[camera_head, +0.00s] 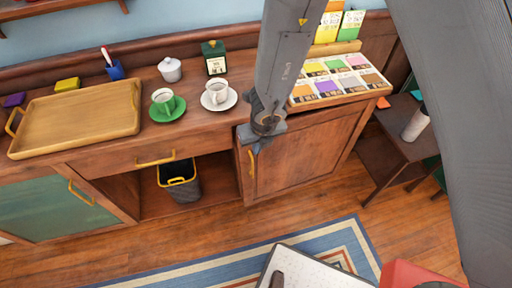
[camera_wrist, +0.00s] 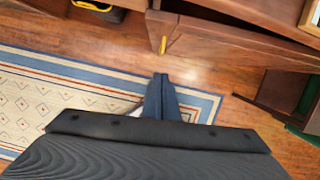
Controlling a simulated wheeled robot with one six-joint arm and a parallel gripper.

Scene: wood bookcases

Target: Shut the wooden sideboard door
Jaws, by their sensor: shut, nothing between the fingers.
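The wooden sideboard (camera_head: 195,132) stands along the wall. Its brown wooden door (camera_head: 296,158) is at the right, with a yellow handle (camera_head: 251,163) near its left edge. The handle also shows at the top of the wrist view (camera_wrist: 163,45). My gripper (camera_head: 255,148) is in front of the door's upper left part in the head view, and hides some of it. In the wrist view its fingers (camera_wrist: 161,80) are together and empty, with floor and rug beyond. Contact with the door is not visible.
An open compartment left of the door holds a dark bin (camera_head: 183,187). A green-panelled door (camera_head: 48,208) is farther left. A tray (camera_head: 80,118), cups and colour cards (camera_head: 340,78) sit on top. A small dark table (camera_head: 397,145) stands right. A striped rug (camera_head: 225,268) lies in front.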

